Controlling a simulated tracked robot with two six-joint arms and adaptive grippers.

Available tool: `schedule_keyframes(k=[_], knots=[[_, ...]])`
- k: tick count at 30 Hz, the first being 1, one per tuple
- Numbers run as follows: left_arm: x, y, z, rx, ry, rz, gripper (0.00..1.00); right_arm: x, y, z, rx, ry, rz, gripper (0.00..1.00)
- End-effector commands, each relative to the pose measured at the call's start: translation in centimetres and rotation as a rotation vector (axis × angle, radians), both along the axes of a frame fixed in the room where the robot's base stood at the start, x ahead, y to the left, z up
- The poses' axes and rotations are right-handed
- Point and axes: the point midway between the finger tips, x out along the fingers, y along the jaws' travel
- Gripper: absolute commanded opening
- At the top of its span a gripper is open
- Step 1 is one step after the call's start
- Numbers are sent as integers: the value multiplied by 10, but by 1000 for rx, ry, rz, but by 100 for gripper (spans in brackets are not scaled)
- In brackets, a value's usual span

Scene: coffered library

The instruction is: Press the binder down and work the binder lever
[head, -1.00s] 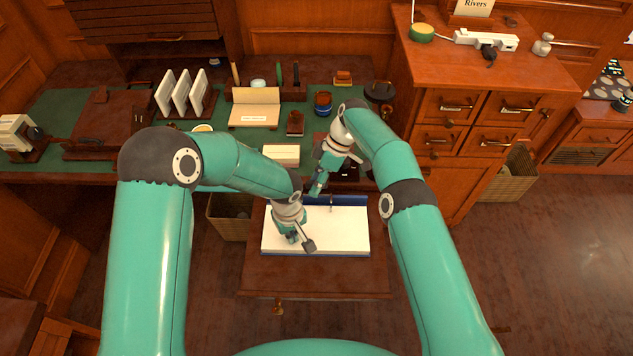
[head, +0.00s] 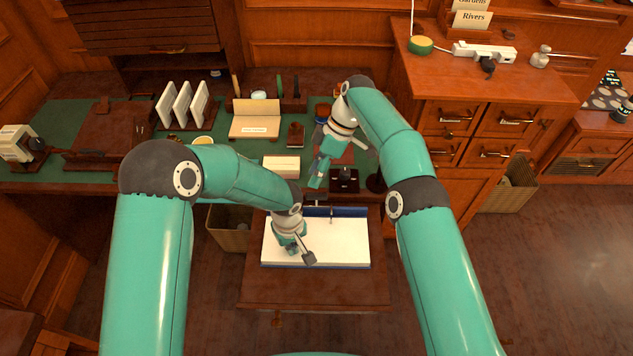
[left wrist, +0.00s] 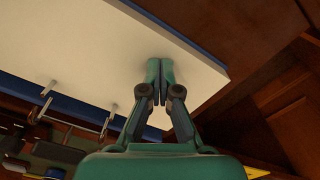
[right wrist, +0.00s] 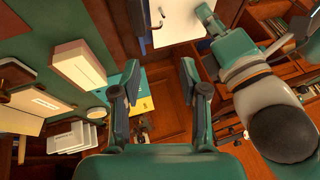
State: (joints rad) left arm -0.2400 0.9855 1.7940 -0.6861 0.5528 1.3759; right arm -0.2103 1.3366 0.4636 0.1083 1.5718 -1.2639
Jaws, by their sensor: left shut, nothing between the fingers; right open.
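The binder (head: 345,245) lies open on a pulled-out wooden board, with white pages and a blue cover edge. It also shows in the left wrist view (left wrist: 95,35), with metal rings along one side. A thin upright metal piece, which looks like the binder lever (head: 331,213), stands at the far edge; it shows in the right wrist view (right wrist: 158,18). My left gripper (head: 291,250) is shut and empty, its fingertips (left wrist: 158,62) down at the pages on the left; contact looks likely. My right gripper (head: 316,182) is open and empty, beyond the binder's far edge and apart from it.
The green desk top (head: 225,150) behind holds a pale box (head: 281,166), a dark inkstand (head: 344,180), a letter rack (head: 185,105) and several small items. A drawer cabinet (head: 480,110) stands at the right. A waste bin (head: 228,230) is left of the board.

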Motion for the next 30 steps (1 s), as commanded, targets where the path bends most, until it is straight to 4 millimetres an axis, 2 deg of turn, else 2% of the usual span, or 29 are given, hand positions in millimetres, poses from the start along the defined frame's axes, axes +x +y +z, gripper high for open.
schedule_keyframes(k=[1,10,14,18,20,23,25,29,30], knots=[[-5,1,-6,4,14,-1,0,0,0,2,0,0,0,44],[-5,1,-6,4,14,-1,0,0,0,5,0,1,-1,44],[-5,1,-6,4,14,-1,0,2,-2,7,-8,-9,-5,24],[-5,1,-6,4,14,-1,0,17,-19,22,-63,-83,-40,0],[-5,1,-6,4,14,-1,0,30,-34,35,-109,-146,-71,0],[-5,1,-6,4,14,-1,0,58,-71,69,-212,-296,-138,0],[-5,1,-6,4,14,-1,0,79,-104,105,-296,-431,-195,0],[-5,1,-6,4,14,-1,0,114,-174,189,-452,-722,-287,0],[-5,1,-6,4,14,-1,0,121,-197,215,-498,-816,-302,0]])
